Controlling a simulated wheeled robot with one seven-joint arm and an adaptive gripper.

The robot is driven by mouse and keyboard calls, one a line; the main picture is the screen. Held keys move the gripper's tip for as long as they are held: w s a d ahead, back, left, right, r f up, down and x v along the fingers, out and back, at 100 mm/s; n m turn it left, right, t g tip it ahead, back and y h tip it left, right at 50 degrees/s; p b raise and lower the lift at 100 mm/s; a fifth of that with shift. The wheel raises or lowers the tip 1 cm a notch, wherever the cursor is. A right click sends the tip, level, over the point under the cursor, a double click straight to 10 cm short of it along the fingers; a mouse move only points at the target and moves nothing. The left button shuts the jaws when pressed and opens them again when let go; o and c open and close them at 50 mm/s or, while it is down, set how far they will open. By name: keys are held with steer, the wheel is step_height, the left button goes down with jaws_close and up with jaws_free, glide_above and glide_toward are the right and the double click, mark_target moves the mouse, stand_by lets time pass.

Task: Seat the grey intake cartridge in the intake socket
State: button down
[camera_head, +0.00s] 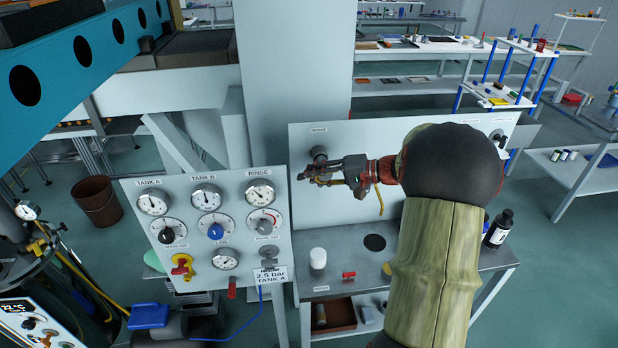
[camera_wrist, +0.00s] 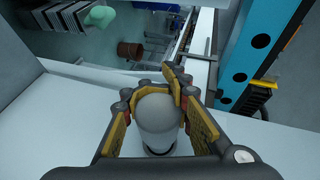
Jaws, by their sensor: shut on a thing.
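My gripper (camera_head: 318,172) is in front of the upright white panel, just below the intake label, with its fingers pointing left. In the wrist view the gripper (camera_wrist: 165,98) is shut around the pale grey intake cartridge (camera_wrist: 158,128), whose rounded end lies between the yellow finger pads. A dark ring shows at the cartridge's lower end; I cannot tell whether it belongs to the cartridge or to the socket. In the head view a dark grey round part (camera_head: 319,153) shows at the panel just above the fingers. The intake socket's mouth is not clearly visible, so I cannot tell how deep the cartridge sits.
A white cylinder (camera_head: 318,260) and a red-handled part (camera_head: 349,276) stand on the bench below. A dark round opening (camera_head: 374,242) is beside them. A gauge panel (camera_head: 208,228) stands to the left. A dark bottle (camera_head: 498,229) is at the right. My arm hides part of the panel.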

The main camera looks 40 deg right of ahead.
steer(key=shift+w+d, duration=0.5)
steer(key=shift+w, duration=0.3)
steer(key=shift+w+d, duration=0.5)
steer(key=shift+w, duration=0.3)
stand_by(0.3)
steer(key=c, duration=1.4)
jaws_free()
steer(key=v, duration=1.2)
steer(key=shift+w+d, duration=0.1)
